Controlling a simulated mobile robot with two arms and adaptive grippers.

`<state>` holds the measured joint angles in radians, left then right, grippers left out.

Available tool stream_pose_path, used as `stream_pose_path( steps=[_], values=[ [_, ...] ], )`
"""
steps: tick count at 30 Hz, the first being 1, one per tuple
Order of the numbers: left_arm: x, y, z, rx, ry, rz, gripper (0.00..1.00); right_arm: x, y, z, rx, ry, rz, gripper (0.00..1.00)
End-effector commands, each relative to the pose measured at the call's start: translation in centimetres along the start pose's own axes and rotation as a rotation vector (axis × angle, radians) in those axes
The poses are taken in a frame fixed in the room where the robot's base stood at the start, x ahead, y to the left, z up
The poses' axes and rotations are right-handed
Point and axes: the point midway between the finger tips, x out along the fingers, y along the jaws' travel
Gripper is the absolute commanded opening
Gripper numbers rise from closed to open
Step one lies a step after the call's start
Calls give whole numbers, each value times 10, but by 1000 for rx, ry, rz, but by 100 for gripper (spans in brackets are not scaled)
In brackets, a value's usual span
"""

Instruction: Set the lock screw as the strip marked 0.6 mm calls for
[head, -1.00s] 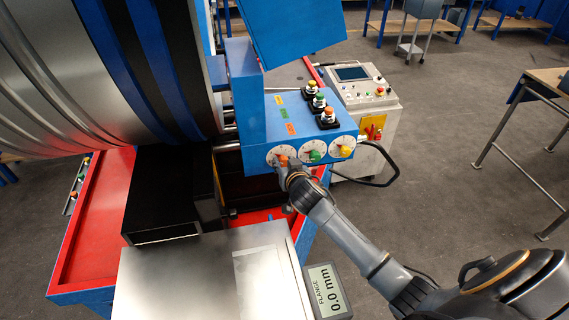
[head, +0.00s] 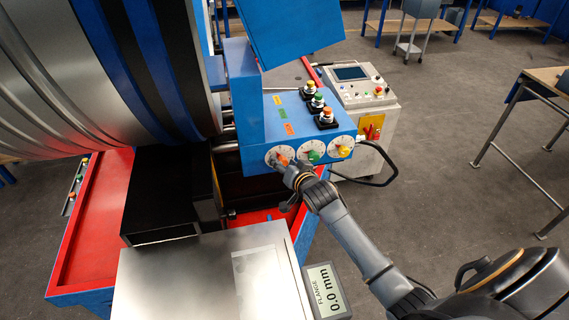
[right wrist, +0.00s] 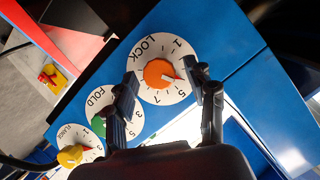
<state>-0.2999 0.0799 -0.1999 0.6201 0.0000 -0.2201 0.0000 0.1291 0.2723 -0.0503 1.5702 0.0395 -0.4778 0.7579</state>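The orange lock screw (right wrist: 158,73) sits in a white dial marked LOCK in the right wrist view. In the head view the right gripper (head: 281,163) is at the leftmost dial on the blue control box (head: 313,142). Coloured labels (head: 283,113) are on the box, too small to read. No 0.6 mm marking is legible. My left gripper is not in view.
Beside the lock dial are the green FOLD knob (head: 313,156) and yellow FLANGE knob (head: 345,151). Push buttons (head: 327,117) stand on top. A display (head: 327,290) reads FLANGE 0.0 mm, beside a metal plate (head: 190,280). A large ribbed duct (head: 75,75) is at left.

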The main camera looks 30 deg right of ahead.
Motion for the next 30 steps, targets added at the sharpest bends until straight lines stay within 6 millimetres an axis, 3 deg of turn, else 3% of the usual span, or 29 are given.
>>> stream_pose_path(
  steps=[8,22,30],
  values=[
    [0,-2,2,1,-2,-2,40,-3,-5,-9,-1,4,-2,55],
    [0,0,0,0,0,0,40,-30,-41,-74,0,3,-2,55],
    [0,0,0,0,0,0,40,-34,-46,-83,0,0,0,55]
  ],
)
